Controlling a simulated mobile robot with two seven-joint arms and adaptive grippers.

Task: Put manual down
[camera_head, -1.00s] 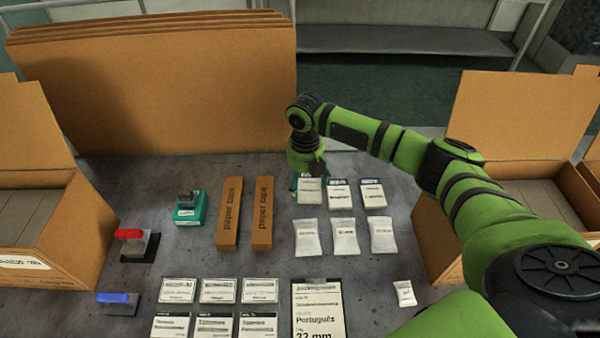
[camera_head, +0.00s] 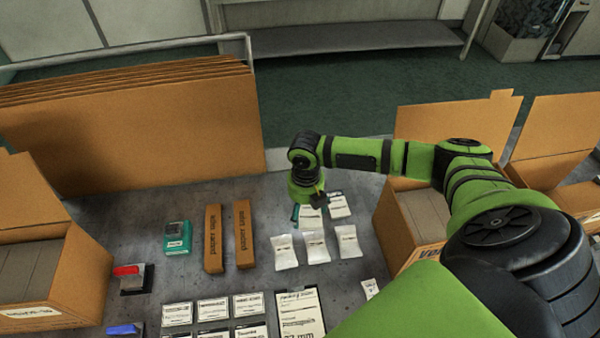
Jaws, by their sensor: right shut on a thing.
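My right gripper (camera_head: 309,205) is low over the back row of small white manuals, its tip dark and partly hidden by the wrist. It is shut on a manual, which is mostly hidden from this view. A white manual (camera_head: 310,217) shows just below the fingers; I cannot tell whether it is the held one or one lying on the table. Another manual (camera_head: 340,206) with a dark top band lies just right of the gripper. My left gripper is out of view.
White packets (camera_head: 314,247) lie in front of the gripper. Two paper tape boxes (camera_head: 245,234) and a teal box (camera_head: 177,238) stand to the left. Open cartons flank the table, left (camera_head: 50,290) and right (camera_head: 392,227). Printed cards (camera_head: 212,310) lie at the front.

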